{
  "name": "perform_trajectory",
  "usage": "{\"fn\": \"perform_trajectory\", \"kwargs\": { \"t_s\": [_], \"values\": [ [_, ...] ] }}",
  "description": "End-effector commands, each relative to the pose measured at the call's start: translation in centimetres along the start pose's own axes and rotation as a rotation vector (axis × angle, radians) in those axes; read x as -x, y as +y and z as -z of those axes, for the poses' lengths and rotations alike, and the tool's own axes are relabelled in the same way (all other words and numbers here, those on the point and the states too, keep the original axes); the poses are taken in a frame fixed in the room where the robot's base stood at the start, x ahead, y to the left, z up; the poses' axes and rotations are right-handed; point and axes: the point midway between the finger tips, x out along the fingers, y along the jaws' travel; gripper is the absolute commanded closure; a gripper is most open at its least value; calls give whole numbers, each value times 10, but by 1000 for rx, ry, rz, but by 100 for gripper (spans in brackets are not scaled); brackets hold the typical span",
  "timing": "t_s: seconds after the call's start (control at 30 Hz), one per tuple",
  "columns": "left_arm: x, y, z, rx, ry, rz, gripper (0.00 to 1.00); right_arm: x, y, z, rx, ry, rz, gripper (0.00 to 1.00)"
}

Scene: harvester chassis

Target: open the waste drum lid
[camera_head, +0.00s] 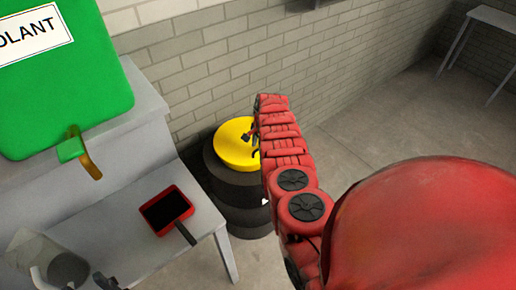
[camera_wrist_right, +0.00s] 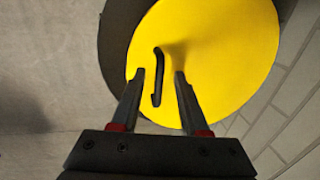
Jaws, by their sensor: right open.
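The waste drum (camera_head: 235,185) is black and stands on the floor by the brick wall. Its round yellow lid (camera_head: 233,146) is on top, and the red right arm hides part of its right side. The lid fills much of the right wrist view (camera_wrist_right: 225,50), with a black bar handle (camera_wrist_right: 157,75) on it. My right gripper (camera_wrist_right: 159,88) is open, its two fingers on either side of the handle with gaps showing. In the head view the right gripper (camera_head: 252,138) is small, over the lid. I cannot tell its height above the lid.
A grey bench (camera_head: 110,225) at left holds a red-rimmed dustpan-like tray (camera_head: 166,210) and a grey container (camera_head: 60,268). A green tank (camera_head: 75,90) with a tap stands on a raised shelf. A brick wall (camera_head: 215,55) is behind the drum.

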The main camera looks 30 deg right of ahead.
Motion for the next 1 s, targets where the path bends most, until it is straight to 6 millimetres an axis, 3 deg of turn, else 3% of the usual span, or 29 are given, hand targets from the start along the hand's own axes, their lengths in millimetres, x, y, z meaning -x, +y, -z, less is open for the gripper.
{"fn": "perform_trajectory", "kwargs": {
  "t_s": [0.3, 0.57, 1.0],
  "values": [
    [1, 0, 0, 0, 0, 0, 50, -1, 0, -1, 1, 0, 0, 55],
    [0, 0, 0, 0, 0, 0, 50, -1, 0, -1, 1, 0, -1, 100],
    [1, 0, 0, 0, 0, 0, 50, -1, 0, 0, 1, 0, -1, 100]
  ]
}}
